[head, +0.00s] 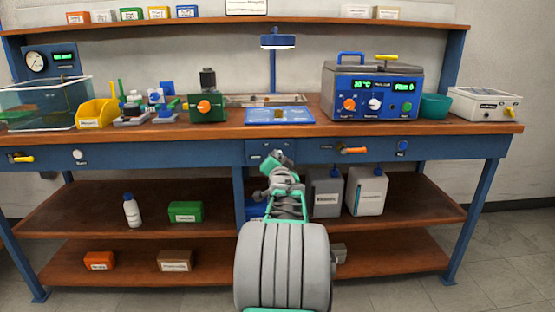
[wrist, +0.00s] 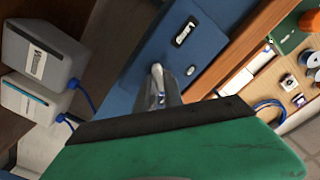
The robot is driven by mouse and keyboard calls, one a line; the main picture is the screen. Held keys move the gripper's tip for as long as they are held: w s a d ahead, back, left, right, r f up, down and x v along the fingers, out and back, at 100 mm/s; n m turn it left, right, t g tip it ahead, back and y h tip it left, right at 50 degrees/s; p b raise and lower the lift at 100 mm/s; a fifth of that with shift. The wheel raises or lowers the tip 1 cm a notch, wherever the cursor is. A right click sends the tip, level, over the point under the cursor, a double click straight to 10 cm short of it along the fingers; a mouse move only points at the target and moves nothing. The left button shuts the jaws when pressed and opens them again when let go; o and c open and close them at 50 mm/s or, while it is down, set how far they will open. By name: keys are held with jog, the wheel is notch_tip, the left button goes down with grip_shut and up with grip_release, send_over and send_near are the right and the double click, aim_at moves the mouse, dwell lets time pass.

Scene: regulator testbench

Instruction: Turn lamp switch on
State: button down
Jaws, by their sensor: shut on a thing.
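The desk lamp (head: 278,41) has a blue head on a post at the back of the bench; I cannot tell whether it is lit. Its switch panel (head: 257,147) is a blue plate on the bench front, below the middle of the top. In the wrist view the panel (wrist: 187,50) carries a white label and a small round fitting. My gripper (head: 278,157) is at this panel. In the wrist view my gripper (wrist: 160,88) is shut on a small pale lever, which appears to be the lamp switch (wrist: 157,70). The fingers hide most of it.
Above the panel, a blue board (head: 280,116) lies near the bench edge. A green box with an orange knob (head: 207,107) and a water bath (head: 372,92) stand either side. Grey canisters (head: 326,195) stand on the shelf below, right of my arm.

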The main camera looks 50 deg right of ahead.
dwell(0.4)
jog(key=c, duration=1.5)
grip_release()
jog(key=shift+o, duration=0.2)
jog(key=p+v, duration=0.1)
jog(key=v, duration=0.6)
jog(key=shift+s+a+p, duration=0.25)
jog(key=shift+s+p, duration=0.05)
jog(key=shift+p, duration=0.1)
